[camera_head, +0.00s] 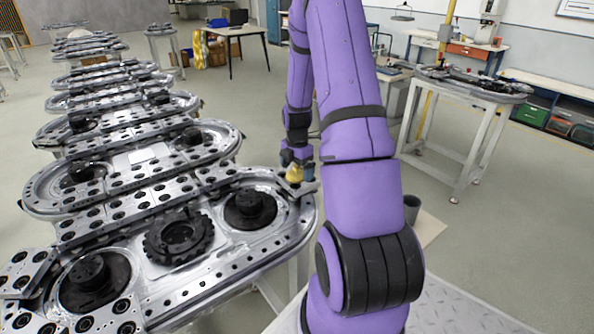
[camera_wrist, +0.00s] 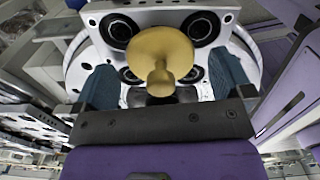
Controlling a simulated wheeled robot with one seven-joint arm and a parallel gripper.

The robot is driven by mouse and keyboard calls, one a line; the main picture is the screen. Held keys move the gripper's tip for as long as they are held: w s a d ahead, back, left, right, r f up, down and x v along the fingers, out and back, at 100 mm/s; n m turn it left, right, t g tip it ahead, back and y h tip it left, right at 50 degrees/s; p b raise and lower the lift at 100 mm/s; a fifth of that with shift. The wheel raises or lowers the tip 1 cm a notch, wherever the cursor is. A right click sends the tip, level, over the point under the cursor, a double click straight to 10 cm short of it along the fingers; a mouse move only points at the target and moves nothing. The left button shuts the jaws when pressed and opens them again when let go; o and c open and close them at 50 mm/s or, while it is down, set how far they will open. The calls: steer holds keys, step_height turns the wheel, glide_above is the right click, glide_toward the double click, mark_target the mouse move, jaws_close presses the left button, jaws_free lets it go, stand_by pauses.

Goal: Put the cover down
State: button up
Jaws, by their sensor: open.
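A gold-coloured round piece with a stem and knob, which looks like the cover (camera_wrist: 163,52), lies in front of my gripper in the wrist view. It sits over a pale plate with dark round holes, and its knob points toward my palm. It also shows small in the head view as the gold cover (camera_head: 295,173), at the right end of the nearest ring track (camera_head: 307,217). My gripper (camera_wrist: 163,70) is open, with one blue-grey finger on each side of the cover and visible gaps between. In the head view my gripper (camera_head: 297,158) is just above the cover, partly hidden by my arm.
The nearest track carries a toothed black wheel (camera_head: 178,238) and black round hubs (camera_head: 250,207). More tracks stand in a row behind it. A separate track on a white stand (camera_head: 470,90) is at the right. Open floor lies between them.

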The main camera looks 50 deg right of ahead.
step_height(320, 180, up, 12)
steer(key=f, duration=0.1)
steer(key=s+a+r+m+t+h, duration=0.1)
steer(key=s+a+r+m+t, duration=0.15)
steer(key=a+r+m, duration=0.95)
steer(key=s+a+r+m+t, duration=0.1)
steer(key=s+a+r+m, duration=0.1)
steer(key=s+a+r, duration=0.4)
steer(key=s+a+r+m+t+y, duration=0.1)
steer(key=s+a+r, duration=0.4)
steer(key=s+a, duration=0.5)
steer(key=a+m, duration=0.1)
steer(key=a, duration=0.2)
steer(key=shift+r+m+t, duration=0.35)
steer(key=shift+m, duration=0.05)
